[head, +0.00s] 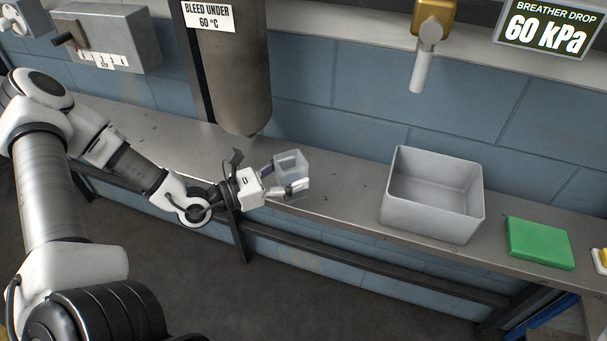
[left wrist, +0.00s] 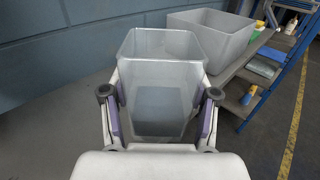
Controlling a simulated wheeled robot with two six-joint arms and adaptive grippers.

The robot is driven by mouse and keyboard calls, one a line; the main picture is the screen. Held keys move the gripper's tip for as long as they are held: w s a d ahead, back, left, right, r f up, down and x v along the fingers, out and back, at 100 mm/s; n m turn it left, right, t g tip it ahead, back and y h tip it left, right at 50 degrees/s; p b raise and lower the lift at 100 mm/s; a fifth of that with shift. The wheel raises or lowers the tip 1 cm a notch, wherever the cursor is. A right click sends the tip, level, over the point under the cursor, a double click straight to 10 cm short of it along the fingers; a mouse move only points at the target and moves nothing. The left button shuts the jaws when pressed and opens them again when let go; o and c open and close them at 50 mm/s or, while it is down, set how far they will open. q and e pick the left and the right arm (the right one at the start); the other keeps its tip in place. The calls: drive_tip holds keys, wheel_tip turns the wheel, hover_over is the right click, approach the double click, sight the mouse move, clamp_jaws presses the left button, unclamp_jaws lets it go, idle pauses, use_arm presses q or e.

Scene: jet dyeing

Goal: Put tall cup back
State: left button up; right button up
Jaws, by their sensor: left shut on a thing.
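The tall cup (head: 291,165) is a clear, square-sided container, upright at the metal bench. My left gripper (head: 285,180) is shut on it, with a finger on either side. In the left wrist view the cup (left wrist: 160,85) stands between the purple-padded fingers of my left gripper (left wrist: 160,118), its open top showing. I cannot tell whether the cup's base touches the bench. My right gripper is in neither view.
A grey open bin (head: 432,215) stands on the bench (head: 345,205) to the right of the cup. A green block (head: 540,242) lies farther right. A tap (head: 424,60) and a grey cylinder (head: 233,80) hang above the bench. The bench between cup and bin is clear.

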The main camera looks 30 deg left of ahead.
sight(302, 164)
use_arm(q)
drive_tip(key=w, duration=0.2)
drive_tip(key=w+a, duration=0.1)
drive_tip(key=w, duration=0.1)
drive_tip(key=w+a, duration=0.1)
drive_tip(key=w, duration=0.2)
drive_tip(key=shift+f, duration=0.35)
wheel_tip(302, 164, down, 3)
drive_tip(key=shift+s+r, duration=0.1)
drive_tip(key=shift+s, duration=0.05)
drive_tip(key=shift+w+f, duration=0.25)
drive_tip(key=shift+f, duration=0.15)
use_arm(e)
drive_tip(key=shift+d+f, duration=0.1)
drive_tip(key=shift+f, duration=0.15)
use_arm(q)
drive_tip(key=shift+s, duration=0.15)
drive_tip(key=o, duration=1.3)
